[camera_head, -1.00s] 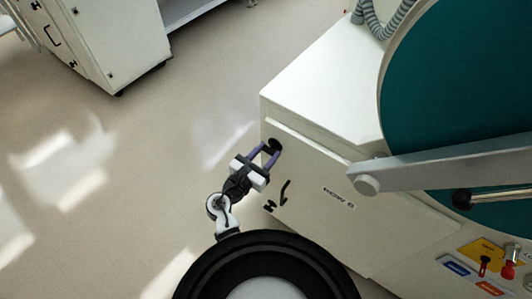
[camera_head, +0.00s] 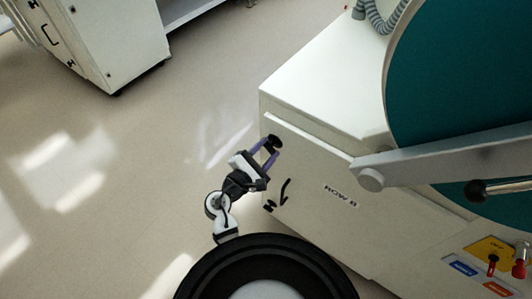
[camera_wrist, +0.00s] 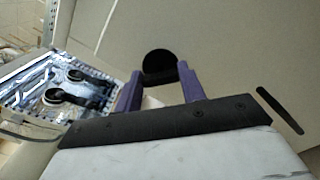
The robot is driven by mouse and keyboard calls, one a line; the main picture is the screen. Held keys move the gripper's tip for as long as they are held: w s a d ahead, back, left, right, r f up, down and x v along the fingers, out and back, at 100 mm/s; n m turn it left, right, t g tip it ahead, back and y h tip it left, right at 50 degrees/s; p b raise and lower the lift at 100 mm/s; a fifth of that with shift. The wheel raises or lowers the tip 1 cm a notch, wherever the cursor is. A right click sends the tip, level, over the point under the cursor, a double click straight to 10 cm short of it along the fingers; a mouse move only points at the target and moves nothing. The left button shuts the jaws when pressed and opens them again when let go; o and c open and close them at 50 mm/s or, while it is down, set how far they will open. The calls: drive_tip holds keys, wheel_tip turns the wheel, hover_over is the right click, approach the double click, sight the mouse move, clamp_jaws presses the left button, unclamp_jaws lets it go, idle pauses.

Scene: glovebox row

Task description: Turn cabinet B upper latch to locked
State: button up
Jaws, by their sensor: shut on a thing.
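Cabinet B (camera_head: 318,165) is the pale cabinet with a label ending in B, at the right in the head view. Its upper latch (camera_head: 273,141) is a black piece near the upper left edge of the door. My gripper (camera_head: 268,150) is at this latch, its two purple fingers shut on it. In the wrist view the latch's round black base (camera_wrist: 159,66) shows just beyond the fingertips, between the two fingers. The gripped part is mostly hidden, so I cannot tell the latch's angle.
A black door handle (camera_head: 285,189) and a lower black latch (camera_head: 269,206) are on the same door. A grey bar (camera_head: 450,160) crosses the teal panel (camera_head: 465,85) at the right. Another cabinet (camera_head: 110,45) stands at the upper left. The floor between is clear.

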drive_tip(key=m+b, duration=0.1)
drive_tip(key=m, duration=0.1)
drive_tip(key=m+b, duration=0.3)
drive_tip(key=shift+d+f+m, duration=0.1)
drive_tip(key=shift+f+m, duration=0.15)
drive_tip(key=shift+m, duration=0.05)
drive_tip(key=shift+r+m+b, duration=0.15)
drive_tip(key=shift+m+b, duration=1.35)
drive_tip(key=shift+m, duration=0.6)
drive_tip(key=o, duration=1)
drive_tip(key=shift+s, duration=0.15)
